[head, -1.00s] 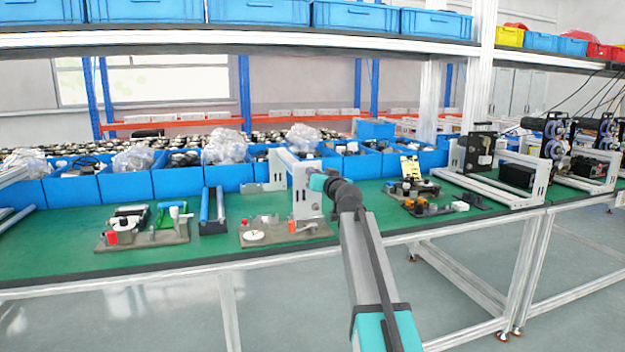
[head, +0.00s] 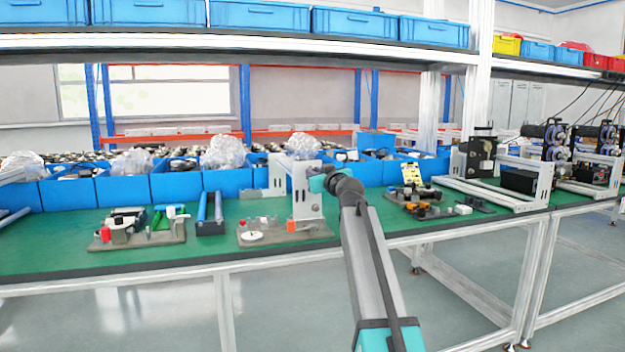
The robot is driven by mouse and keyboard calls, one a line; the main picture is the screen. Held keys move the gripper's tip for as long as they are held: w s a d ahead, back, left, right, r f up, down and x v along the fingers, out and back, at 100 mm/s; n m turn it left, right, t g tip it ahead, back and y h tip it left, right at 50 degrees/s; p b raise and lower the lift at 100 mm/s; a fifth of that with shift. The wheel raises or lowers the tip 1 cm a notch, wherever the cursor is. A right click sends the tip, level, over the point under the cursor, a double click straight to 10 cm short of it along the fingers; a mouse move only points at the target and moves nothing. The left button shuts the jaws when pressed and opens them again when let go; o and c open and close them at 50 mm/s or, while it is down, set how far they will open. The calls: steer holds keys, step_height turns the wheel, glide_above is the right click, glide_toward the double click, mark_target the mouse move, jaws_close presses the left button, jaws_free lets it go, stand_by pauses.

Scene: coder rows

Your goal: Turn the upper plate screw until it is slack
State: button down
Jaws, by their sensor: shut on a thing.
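A silver metal frame stands on the green bench at the middle, with an upright plate (head: 306,204) on its near side. My gripper (head: 316,184) is at the upper part of this plate, at the end of my teal and dark wrist. It is shut on the upper plate screw, as far as this view lets me tell. The fingertips and the screw are too small and too hidden behind my wrist to make out. How far the screw is turned does not show.
A grey fixture base (head: 256,236) with a white disc and an orange block lies below the plate. Another fixture (head: 140,229) stands to its left, and dark parts (head: 420,202) to the right. Blue bins (head: 176,186) line the back. Bare green bench (head: 50,245) shows at left.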

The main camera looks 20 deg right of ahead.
steer(key=n+b, duration=0.3)
steer(key=b, duration=0.1)
stand_by(0.3)
steer(key=c, duration=1.8)
jaws_free()
steer(key=shift+r, duration=0.1)
